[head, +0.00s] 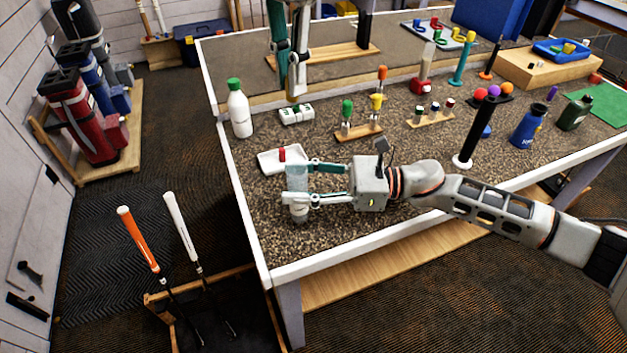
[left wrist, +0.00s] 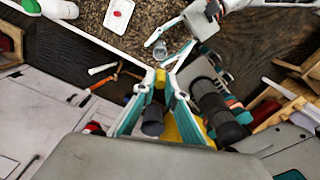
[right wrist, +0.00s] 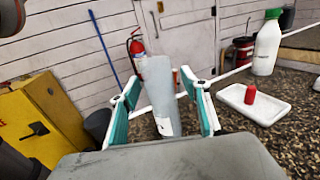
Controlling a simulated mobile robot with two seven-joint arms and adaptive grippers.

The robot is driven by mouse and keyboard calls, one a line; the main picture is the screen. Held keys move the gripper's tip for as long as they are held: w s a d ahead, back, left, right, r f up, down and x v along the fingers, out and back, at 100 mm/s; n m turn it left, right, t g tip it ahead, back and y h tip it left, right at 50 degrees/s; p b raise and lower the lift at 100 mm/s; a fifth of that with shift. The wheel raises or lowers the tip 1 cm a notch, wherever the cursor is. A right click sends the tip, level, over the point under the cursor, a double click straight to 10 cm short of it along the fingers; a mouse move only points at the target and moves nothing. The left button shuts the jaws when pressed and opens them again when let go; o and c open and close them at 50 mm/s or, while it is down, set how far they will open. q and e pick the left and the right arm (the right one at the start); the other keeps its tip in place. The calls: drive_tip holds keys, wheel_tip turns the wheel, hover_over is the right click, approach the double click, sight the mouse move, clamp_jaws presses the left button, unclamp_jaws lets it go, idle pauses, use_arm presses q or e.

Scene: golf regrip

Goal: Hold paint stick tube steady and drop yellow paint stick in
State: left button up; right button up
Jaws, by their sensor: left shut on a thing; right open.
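The clear paint stick tube (head: 297,182) stands upright near the table's left edge. My right gripper (head: 300,183) is open, with one finger on each side of the tube. The tube also stands between those fingers in the right wrist view (right wrist: 160,95); I cannot tell whether they touch it. In the left wrist view, the tube's round mouth (left wrist: 160,50) shows beyond my left gripper (left wrist: 161,72). In the head view my left gripper is high above the far part of the table.
A white tray (head: 265,161) with a red stick (head: 282,154) lies just behind the tube. A white bottle with a green cap (head: 238,112) stands farther back. A wooden rack (head: 357,133) and a black post (head: 476,133) stand to the right. Open table surface lies left of the tube.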

drive_tip(key=shift+a, duration=0.1)
drive_tip(key=c, duration=1.2)
use_arm(q)
wheel_tip(320, 180, down, 10)
